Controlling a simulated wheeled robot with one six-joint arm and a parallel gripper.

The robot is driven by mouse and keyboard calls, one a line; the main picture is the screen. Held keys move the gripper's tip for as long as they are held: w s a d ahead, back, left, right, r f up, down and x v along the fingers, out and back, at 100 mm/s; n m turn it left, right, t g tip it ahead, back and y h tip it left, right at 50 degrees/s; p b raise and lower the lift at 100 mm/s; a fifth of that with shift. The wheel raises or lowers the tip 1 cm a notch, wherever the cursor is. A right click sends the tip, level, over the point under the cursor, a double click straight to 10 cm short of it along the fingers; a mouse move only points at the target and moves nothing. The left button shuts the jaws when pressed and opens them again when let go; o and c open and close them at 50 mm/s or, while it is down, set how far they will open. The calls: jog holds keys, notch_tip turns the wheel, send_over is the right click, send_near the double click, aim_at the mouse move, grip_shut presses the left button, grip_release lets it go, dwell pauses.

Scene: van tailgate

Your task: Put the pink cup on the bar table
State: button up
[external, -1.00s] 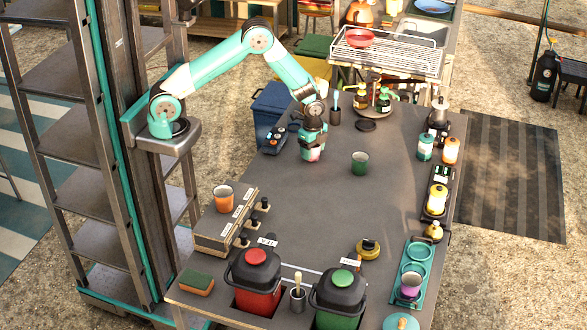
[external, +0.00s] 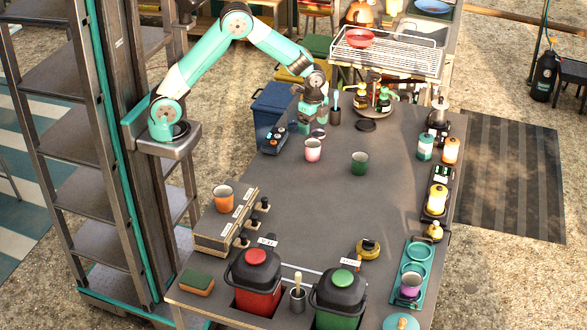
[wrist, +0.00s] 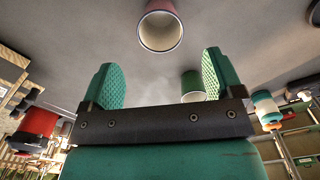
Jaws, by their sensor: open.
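The pink cup (external: 313,151) stands upright on the grey table (external: 300,205), near its back left part. In the wrist view the pink cup (wrist: 160,30) shows at the top, its pale inside and rim facing me. My gripper (external: 310,127) is just behind the cup in the external view, apart from it. In the wrist view my gripper (wrist: 160,80) has its two green fingers wide apart with nothing between them; the cup is beyond the fingertips.
A green cup (external: 359,163) stands right of the pink cup. A control box (external: 273,139) lies to its left. A bottle tray (external: 377,107) is behind. The table's middle is clear.

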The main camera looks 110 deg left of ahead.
jog(key=s+d+r+n+y, duration=0.2)
jog(key=s+d+r+n, duration=0.35)
jog(key=s+r, duration=0.55)
jog(key=s+d+r+n+y, duration=0.2)
jog(key=s+n, duration=0.4)
jog(key=s, duration=0.7)
jog(key=shift+r, duration=0.5)
